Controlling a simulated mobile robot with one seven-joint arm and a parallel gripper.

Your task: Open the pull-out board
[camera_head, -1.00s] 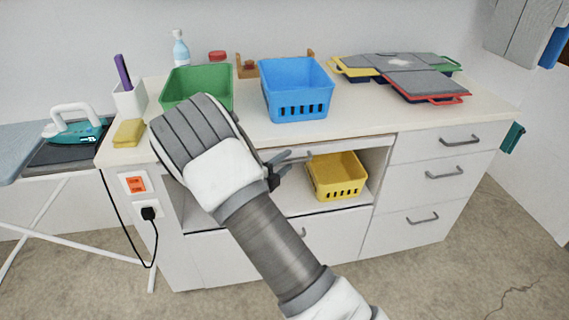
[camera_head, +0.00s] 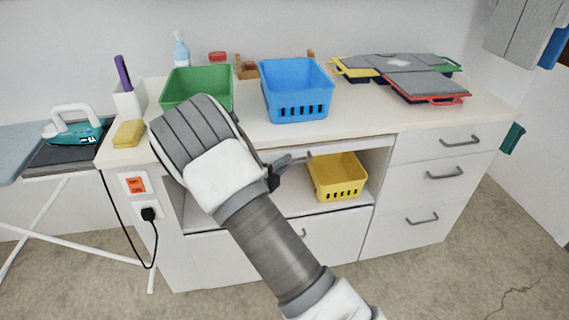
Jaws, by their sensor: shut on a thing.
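The pull-out board (camera_head: 355,145) shows as a thin pale front strip just under the countertop, above the open shelf bay. It looks pushed in, level with the cabinet front. A small grey handle (camera_head: 310,155) sits on its front. My gripper (camera_head: 303,157) is shut at this handle, its dark fingers closed together on it. My forearm and wrist hide the left part of the board.
A yellow basket (camera_head: 337,178) stands in the open bay below the board. Blue (camera_head: 297,90) and green (camera_head: 197,86) baskets stand on the countertop above. Drawers with grey handles (camera_head: 444,174) lie to the right. An ironing board (camera_head: 60,170) stands at left.

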